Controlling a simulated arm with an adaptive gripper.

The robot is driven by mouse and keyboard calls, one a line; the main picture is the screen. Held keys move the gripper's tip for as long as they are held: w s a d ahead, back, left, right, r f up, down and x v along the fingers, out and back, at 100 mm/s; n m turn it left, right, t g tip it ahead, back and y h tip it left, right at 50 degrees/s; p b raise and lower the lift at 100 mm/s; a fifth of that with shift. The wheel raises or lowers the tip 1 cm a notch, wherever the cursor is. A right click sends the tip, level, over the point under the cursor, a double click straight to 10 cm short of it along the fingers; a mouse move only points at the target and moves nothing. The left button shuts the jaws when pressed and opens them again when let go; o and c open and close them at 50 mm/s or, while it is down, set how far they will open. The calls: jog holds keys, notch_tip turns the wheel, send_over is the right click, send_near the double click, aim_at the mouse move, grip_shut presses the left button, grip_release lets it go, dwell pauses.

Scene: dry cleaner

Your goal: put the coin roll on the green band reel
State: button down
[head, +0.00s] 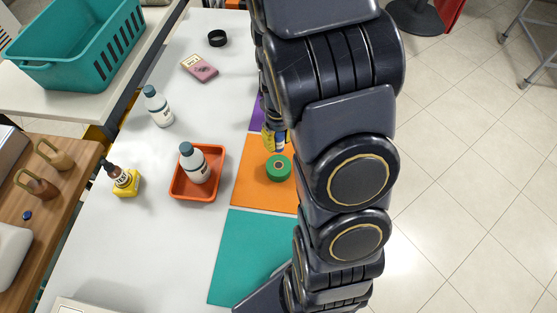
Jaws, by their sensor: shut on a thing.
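The green band reel (279,168) lies flat on the orange square mat, with a small hole in its middle. My gripper (273,138) is just behind the reel in the head view, partly hidden by my arm. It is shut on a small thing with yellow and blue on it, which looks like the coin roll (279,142). Most of the held thing is hidden by the fingers. I cannot tell whether it touches the reel.
An orange tray (176,190) with a white bottle (193,160) stands left of the reel. Another bottle (157,106), a yellow-based dark bottle (121,178), a pink box (199,68) and a black ring (217,38) are on the white table. The teal mat (245,255) is bare where visible.

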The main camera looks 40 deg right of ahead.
aim_at(279, 165)
jog(key=shift+f, duration=3.75)
jog(key=c, duration=1)
grip_release()
jog(key=shift+f, duration=0.1)
notch_tip(279, 165, up, 12)
jog(key=shift+a+r, duration=0.1)
jog(key=shift+g, duration=0.7)
jog(key=s+a+r, duration=0.4)
jog(key=s, duration=0.1)
jog(key=s+a+r, duration=0.4)
jog(key=s+r, duration=0.1)
jog(key=s+a+r, duration=0.4)
jog(key=s+a, duration=0.1)
jog(key=s, duration=0.1)
jog(key=shift+r, duration=0.15)
